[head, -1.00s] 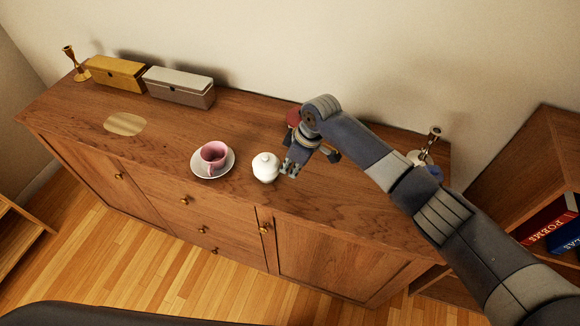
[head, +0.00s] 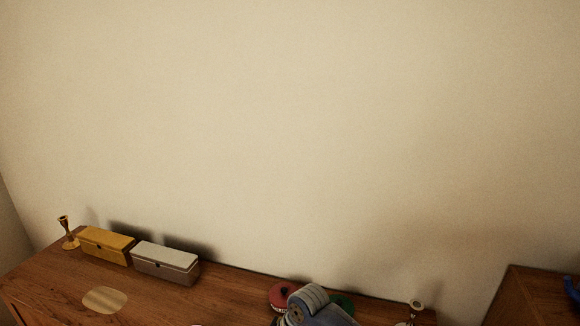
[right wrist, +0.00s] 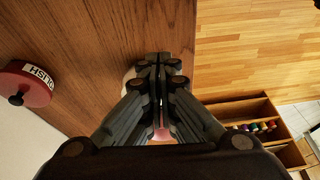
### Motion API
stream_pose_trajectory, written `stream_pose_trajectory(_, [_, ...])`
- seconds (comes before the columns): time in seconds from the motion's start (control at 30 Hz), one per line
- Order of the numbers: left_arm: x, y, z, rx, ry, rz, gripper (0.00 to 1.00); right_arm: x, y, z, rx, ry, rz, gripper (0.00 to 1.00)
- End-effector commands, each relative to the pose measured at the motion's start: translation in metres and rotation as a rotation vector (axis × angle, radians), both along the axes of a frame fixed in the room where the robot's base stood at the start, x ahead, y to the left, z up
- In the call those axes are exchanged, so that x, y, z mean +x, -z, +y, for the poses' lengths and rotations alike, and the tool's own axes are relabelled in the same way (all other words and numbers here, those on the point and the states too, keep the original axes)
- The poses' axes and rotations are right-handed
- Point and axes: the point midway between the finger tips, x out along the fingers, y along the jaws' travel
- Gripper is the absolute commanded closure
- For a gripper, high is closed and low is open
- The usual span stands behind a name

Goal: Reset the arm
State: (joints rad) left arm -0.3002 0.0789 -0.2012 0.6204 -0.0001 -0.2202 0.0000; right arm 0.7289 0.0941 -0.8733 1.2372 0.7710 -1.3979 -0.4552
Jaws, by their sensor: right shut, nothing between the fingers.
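My right arm's grey wrist (head: 305,303) shows at the bottom edge of the head view, over the wooden sideboard (head: 45,290). Its gripper is below that picture. In the right wrist view my right gripper (right wrist: 159,63) is shut with nothing between its fingers. It is above the sideboard top, near the front edge. A small part of a white object (right wrist: 128,76) shows beside the fingers, mostly hidden. A bit of something pink (right wrist: 163,134) shows between the finger links. My left gripper is in neither view.
A red tin (right wrist: 28,88) with a black knob stands near the wall, left in the right wrist view. A yellow box (head: 106,246), a grey box (head: 166,264) and a brass candlestick (head: 67,234) stand at the back left. A shelf unit (right wrist: 255,115) stands beyond the floor.

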Motion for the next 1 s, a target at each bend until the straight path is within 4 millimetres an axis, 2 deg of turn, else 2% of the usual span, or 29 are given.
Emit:
stream_pose_trajectory(0.03, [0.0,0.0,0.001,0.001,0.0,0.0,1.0,-0.02,0.008,0.004,0.026,0.016,0.016,1.0])
stream_pose_trajectory(0.17, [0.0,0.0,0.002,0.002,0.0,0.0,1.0,-0.06,0.018,0.005,0.087,0.098,0.034,1.0])
stream_pose_trajectory(0.37, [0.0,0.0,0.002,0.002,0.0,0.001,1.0,-0.11,0.024,-0.022,0.139,0.29,0.047,1.0])
stream_pose_trajectory(0.47, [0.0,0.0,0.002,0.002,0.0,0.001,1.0,-0.134,0.025,-0.048,0.144,0.41,0.05,1.0])
stream_pose_trajectory(0.7, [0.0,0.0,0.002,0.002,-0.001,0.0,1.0,-0.192,0.02,-0.129,0.092,0.708,0.034,1.0])
stream_pose_trajectory(1.0, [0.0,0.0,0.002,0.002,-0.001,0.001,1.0,-0.241,0.004,-0.201,0.002,0.928,0.002,1.0])
